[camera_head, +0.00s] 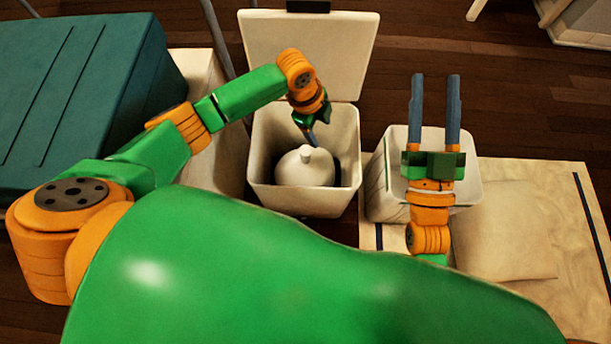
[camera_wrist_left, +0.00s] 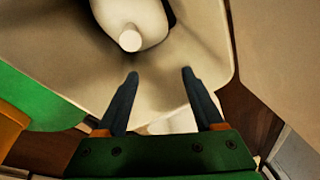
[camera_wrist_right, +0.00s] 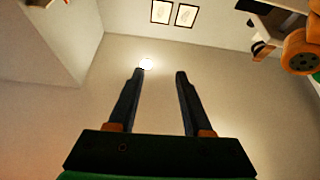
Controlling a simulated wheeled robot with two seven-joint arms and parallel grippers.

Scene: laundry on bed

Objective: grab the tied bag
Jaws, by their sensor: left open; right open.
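The tied bag (camera_head: 304,168) is white and round with a short knot on top. It sits inside an open cream bin (camera_head: 258,185) in the middle of the head view. In the left wrist view the bag (camera_wrist_left: 137,17) and its knot are at the top, beyond my fingertips. My left gripper (camera_head: 313,138) hangs at the bin's opening, just above and beside the bag's knot. In the left wrist view this gripper (camera_wrist_left: 160,75) is open and empty. My right gripper (camera_head: 435,78) is open and empty, with fingers pointing up; the right wrist view shows it (camera_wrist_right: 160,72) facing wall and ceiling.
The bin's raised lid (camera_head: 310,50) stands behind it. A second cream bin (camera_head: 390,200) is to the right, under my right gripper. A teal box-like piece (camera_head: 80,90) fills the upper left. A pale board (camera_head: 565,260) lies at the right. Dark wood floor (camera_head: 530,110) is bare at upper right.

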